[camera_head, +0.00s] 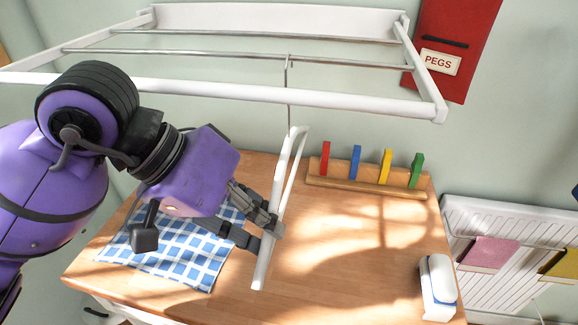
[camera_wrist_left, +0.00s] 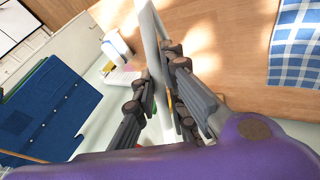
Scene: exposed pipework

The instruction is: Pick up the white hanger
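The white hanger (camera_head: 289,165) hangs from the drying rack. Its thin metal hook (camera_head: 289,85) goes up to a rail of the rack. My left gripper (camera_head: 268,232) comes in from the left, its fingertips on either side of the hanger's long bar, at its lower half. In the left wrist view the bar of the hanger (camera_wrist_left: 149,30) passes between the fingertips of my left gripper (camera_wrist_left: 155,76), which are drawn close together on it. The exact contact is partly hidden by the fingers. My right gripper is in neither view.
The white drying rack (camera_head: 250,92) spans above. Below is a wooden worktop (camera_head: 345,275) with a blue checked cloth (camera_head: 190,265), a rack of coloured pegs (camera_head: 365,185) and a white object (camera_head: 437,285) at its right edge. A radiator (camera_head: 515,245) stands at right.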

